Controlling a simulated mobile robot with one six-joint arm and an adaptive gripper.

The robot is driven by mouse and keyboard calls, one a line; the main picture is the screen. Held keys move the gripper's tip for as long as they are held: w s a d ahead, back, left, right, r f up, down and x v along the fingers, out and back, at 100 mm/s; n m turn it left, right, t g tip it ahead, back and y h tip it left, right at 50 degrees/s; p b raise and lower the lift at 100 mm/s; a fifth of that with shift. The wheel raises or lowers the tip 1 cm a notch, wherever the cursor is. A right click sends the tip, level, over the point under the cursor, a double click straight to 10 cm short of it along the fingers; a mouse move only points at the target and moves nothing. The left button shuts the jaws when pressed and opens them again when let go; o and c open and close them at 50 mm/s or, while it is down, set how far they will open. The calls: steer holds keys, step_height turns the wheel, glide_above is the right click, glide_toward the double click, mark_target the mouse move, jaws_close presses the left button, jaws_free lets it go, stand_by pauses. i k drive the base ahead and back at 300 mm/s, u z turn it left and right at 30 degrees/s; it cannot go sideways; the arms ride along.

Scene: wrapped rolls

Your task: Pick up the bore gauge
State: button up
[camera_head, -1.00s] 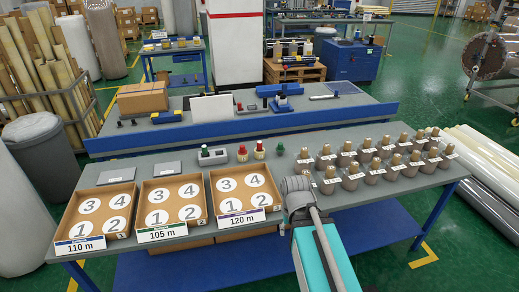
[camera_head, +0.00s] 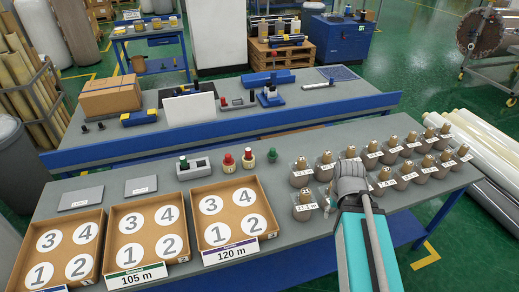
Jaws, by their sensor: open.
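Small gauge-like tools stand at the middle back of the near table (camera_head: 250,178). A grey holder (camera_head: 199,171) carries a green-topped piece (camera_head: 183,163). Beside it stand two red-topped pieces (camera_head: 247,158) and a green piece (camera_head: 272,155). I cannot tell for certain which of these is the bore gauge. My gripper (camera_head: 351,178), at the end of my turquoise arm, is over the near table, to the right of these tools and in front of the tagged brown rolls. Its jaws are open, with the fingertips hard to make out. It appears to hold nothing.
Several tagged brown rolls (camera_head: 410,147) fill the right of the near table. Three numbered trays, including the 120 m tray (camera_head: 235,213), lie at the left, with two grey plates (camera_head: 81,198) behind. The back table has a blue edge rail (camera_head: 290,120). Bare tabletop lies between trays and rolls.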

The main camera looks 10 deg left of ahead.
mark_target(248, 151)
steer(key=u, duration=0.15)
steer(key=i, duration=1)
steer(key=u, duration=0.7)
